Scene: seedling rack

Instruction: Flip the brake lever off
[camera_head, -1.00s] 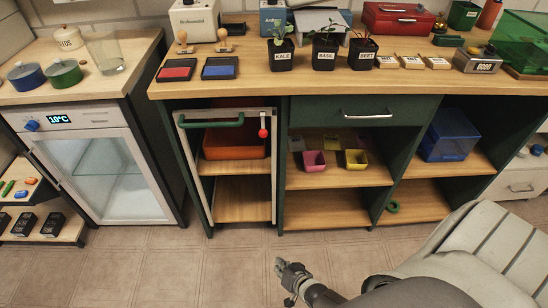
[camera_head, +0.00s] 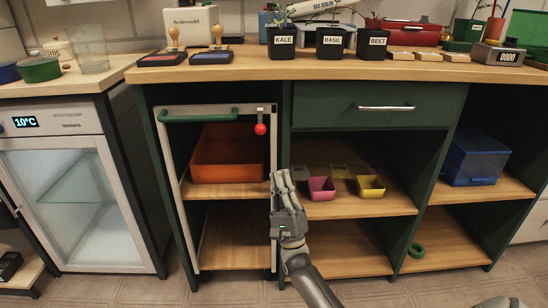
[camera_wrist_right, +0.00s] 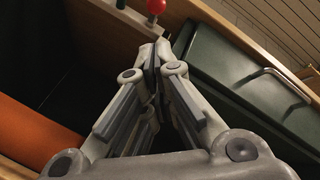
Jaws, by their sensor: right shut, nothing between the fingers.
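The brake lever (camera_head: 260,124) has a round red knob and hangs from the top right of a light metal rack frame (camera_head: 160,150) under the counter. My right gripper (camera_head: 280,176) is shut and empty. In the head view it is below and a little right of the red knob, apart from it. In the right wrist view the red knob (camera_wrist_right: 156,6) shows at the top edge, just beyond the closed fingertips (camera_wrist_right: 156,45). My left gripper is not in view.
A green handle bar (camera_head: 198,116) crosses the rack's top, and an orange bin (camera_head: 228,156) sits inside. A green drawer (camera_head: 350,100) is right of the lever. Pink (camera_head: 321,188) and yellow (camera_head: 371,187) pots stand on the shelf. Free floor lies in front.

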